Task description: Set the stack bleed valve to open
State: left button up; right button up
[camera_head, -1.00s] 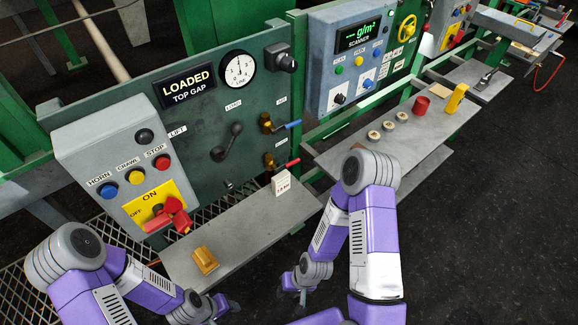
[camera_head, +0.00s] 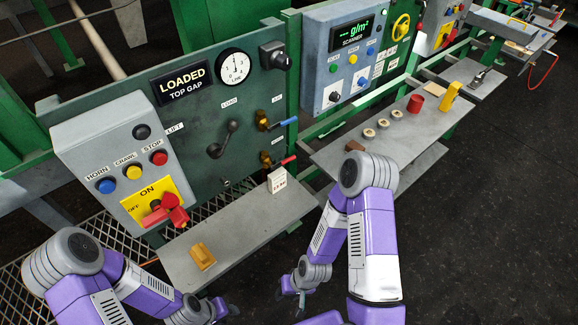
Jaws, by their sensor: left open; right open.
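Two small brass valves sit on the right part of the dark green panel (camera_head: 205,140). The upper valve (camera_head: 263,119) has a blue lever pointing right and slightly up. The lower valve (camera_head: 267,159) has a red lever (camera_head: 288,160), also pointing right and slightly up. The labels beside them are too small to read, so I cannot tell which is the bleed valve. My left gripper (camera_head: 229,309) is open and empty at the bottom, below the shelf. My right gripper (camera_head: 290,299) is open and empty to its right. Both are well apart from the valves.
A grey shelf (camera_head: 235,225) under the panel holds a yellow-brown block (camera_head: 202,257) and a white card (camera_head: 277,181). A button box (camera_head: 120,160) with a red rotary handle (camera_head: 168,211) is at left. The scanner box (camera_head: 345,60) is right of the valves. Dark floor is clear at right.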

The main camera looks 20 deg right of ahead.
aim_at(284, 162)
jog(key=k, duration=1.2)
jog(key=z, duration=0.75)
jog(key=i, duration=0.8)
jog(key=z, duration=0.4)
jog(key=i, duration=0.95)
jog(key=u, duration=0.55)
